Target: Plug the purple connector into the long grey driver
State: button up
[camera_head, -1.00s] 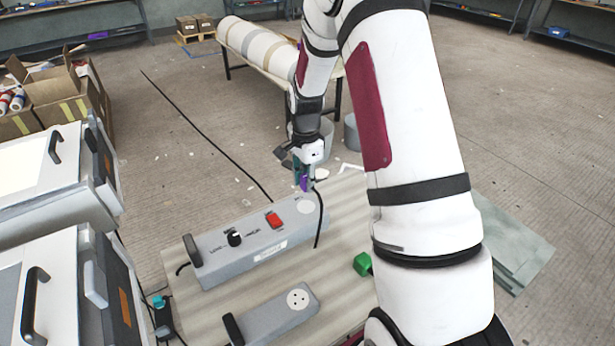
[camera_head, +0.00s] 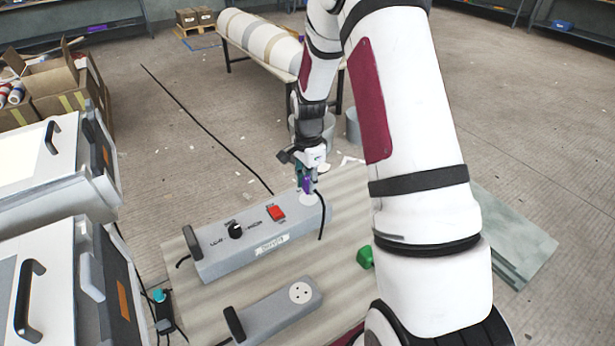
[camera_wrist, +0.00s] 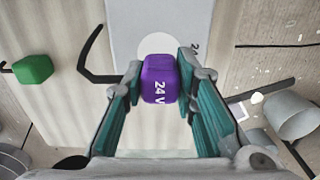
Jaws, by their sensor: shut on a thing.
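My gripper (camera_wrist: 160,85) is shut on the purple connector (camera_wrist: 159,72), which is marked 24 V in the wrist view. In the head view the purple connector (camera_head: 308,186) is at the right end of the long grey driver (camera_head: 245,250), over its round white socket (camera_head: 309,199). A black cable hangs from the connector. The long driver has a red switch (camera_head: 276,213) and a black knob (camera_head: 236,230) on top. In the wrist view the white socket (camera_wrist: 158,43) shows partly behind the connector. Whether the connector touches the socket cannot be told.
A shorter grey driver (camera_head: 270,315) with a round holed socket lies in front on the same table (camera_head: 345,215). A green connector (camera_head: 365,258) sits right of the drivers. Grey bins (camera_head: 353,128) stand on the floor behind. White machines (camera_head: 50,175) are at the left.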

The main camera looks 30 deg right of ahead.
aim_at(308, 178)
jog(key=shift+f, duration=0.9)
jog(key=shift+f+b, duration=0.6)
jog(key=shift+b, duration=0.1)
dwell(1.6)
jog(key=o, duration=1.2)
jog(key=shift+c, duration=0.2)
notch_tip(308, 178, up, 12)
jog(key=shift+r, duration=0.1)
jog(key=shift+a, duration=0.1)
